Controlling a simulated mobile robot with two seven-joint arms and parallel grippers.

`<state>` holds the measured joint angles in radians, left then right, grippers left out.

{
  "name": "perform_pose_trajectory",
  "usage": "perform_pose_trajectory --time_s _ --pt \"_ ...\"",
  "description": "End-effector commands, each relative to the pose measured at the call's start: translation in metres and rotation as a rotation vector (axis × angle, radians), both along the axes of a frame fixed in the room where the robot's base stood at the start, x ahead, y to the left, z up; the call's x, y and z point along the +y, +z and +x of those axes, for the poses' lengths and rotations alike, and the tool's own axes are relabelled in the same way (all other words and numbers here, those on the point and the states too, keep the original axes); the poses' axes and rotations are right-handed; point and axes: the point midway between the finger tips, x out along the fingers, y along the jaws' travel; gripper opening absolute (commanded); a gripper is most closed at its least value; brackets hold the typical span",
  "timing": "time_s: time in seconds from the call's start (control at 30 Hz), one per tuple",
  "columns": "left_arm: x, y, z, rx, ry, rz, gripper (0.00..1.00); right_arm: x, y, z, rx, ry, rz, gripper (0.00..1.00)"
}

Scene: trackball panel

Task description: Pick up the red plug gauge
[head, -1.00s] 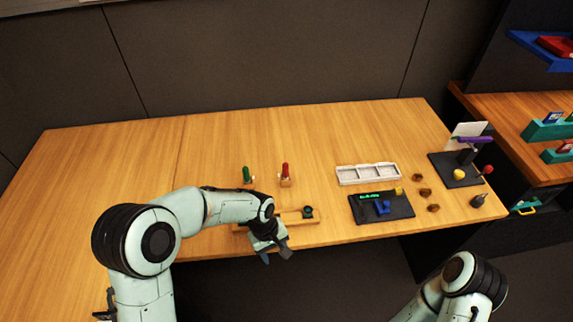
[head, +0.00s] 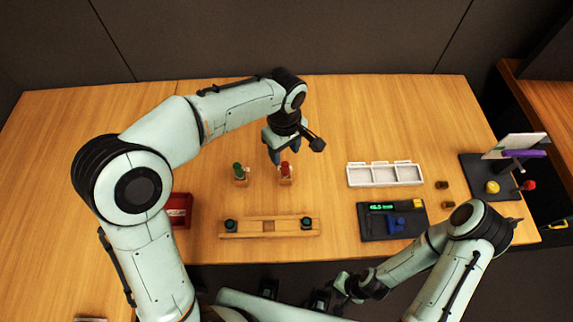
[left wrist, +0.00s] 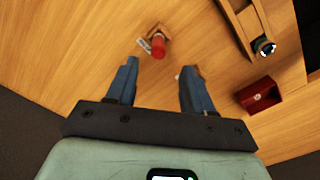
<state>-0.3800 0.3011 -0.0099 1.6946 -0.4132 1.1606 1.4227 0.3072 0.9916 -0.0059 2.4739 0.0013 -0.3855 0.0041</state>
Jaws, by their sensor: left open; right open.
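The red plug gauge (head: 285,169) stands upright in a small wooden block on the table, right of a green plug gauge (head: 239,171) in a similar block. My left gripper (head: 287,156) is open and empty over the table by the red gauge, partly covering the area behind it. In the left wrist view the red plug gauge (left wrist: 159,48) shows beyond the gap between the open fingers (left wrist: 160,66), apart from both. My right gripper (head: 335,291) is low, in front of the table, open, with its fingers hard to make out.
A wooden bar with dark round ends (head: 252,228) lies nearer the front edge. A red box (head: 178,222) is left of it. A white tray (head: 356,178) and a dark panel (head: 376,232) are to the right. The left table is mostly clear.

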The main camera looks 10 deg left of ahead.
Motion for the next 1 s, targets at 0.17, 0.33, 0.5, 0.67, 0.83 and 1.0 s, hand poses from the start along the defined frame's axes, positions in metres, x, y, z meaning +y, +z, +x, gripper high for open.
perform_pose_trajectory --time_s 0.17,0.33,0.5,0.67,0.83,1.0 --pt "0.001 -0.035 0.000 0.004 0.000 0.002 0.52 0.000 -0.005 -0.003 0.003 0.000 0.000 0.43" --pt "0.000 -0.049 0.000 0.001 -0.001 0.001 0.52 0.000 -0.006 -0.003 0.003 0.000 0.000 0.43" --pt "0.000 -0.066 0.000 0.004 0.000 0.000 0.52 0.000 -0.005 -0.002 0.002 0.000 0.000 0.43" --pt "0.000 -0.091 0.001 0.004 -0.001 0.000 0.52 0.000 -0.005 -0.002 0.002 0.000 0.000 0.43" --pt "0.000 -0.101 0.001 0.001 -0.002 -0.001 0.52 0.000 -0.006 -0.002 0.002 0.000 0.000 0.43" --pt "0.000 -0.101 0.001 0.001 -0.001 -0.001 0.52 0.000 -0.005 -0.002 0.002 0.000 0.000 0.43"
